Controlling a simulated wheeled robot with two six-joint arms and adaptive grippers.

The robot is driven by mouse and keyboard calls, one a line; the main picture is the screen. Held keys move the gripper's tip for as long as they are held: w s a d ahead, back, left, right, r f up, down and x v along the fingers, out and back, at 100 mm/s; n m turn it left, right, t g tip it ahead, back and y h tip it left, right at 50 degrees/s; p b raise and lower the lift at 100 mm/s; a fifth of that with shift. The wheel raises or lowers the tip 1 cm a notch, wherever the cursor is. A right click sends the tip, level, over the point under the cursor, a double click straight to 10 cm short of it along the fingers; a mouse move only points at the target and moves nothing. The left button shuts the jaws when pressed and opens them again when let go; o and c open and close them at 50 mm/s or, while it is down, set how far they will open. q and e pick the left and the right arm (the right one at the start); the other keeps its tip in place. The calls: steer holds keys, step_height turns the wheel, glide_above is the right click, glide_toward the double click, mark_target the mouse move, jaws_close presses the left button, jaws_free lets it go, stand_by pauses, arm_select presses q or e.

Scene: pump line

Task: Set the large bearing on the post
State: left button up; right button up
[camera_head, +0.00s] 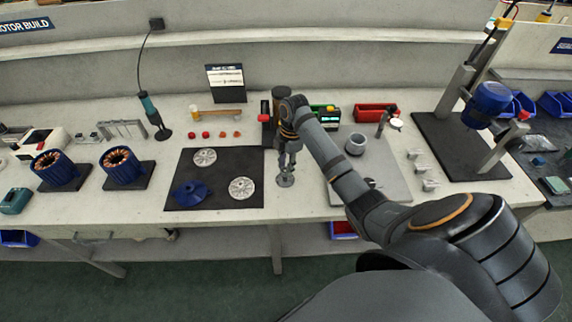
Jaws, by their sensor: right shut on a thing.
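My right gripper (287,166) points down over the bench, just right of the black mat. It is shut on a small round grey piece (286,181) at its fingertips, which looks like the large bearing. The fingers partly hide it, and I cannot tell whether it touches the bench top. I cannot make out the post for certain; a short dark upright (382,124) stands behind the grey plate, right of the grey cup-shaped ring. My left gripper is not in view.
The black mat (215,201) holds two pale discs and a blue part. A grey plate (398,188) with a grey ring (355,145) lies to the right, partly behind my arm. Small metal pieces (422,169), a red bin (375,111) and a press (462,110) stand around it.

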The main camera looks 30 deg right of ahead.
steer(key=shift+f, duration=0.6)
steer(key=shift+f+p, duration=0.15)
steer(key=shift+p, duration=0.15)
stand_by(0.6)
steer(key=o, duration=1)
steer(key=shift+o, duration=0.3)
steer(key=shift+o, duration=0.9)
step_height(320, 180, up, 6)
steer(key=p, duration=0.6)
steer(key=shift+p, duration=0.3)
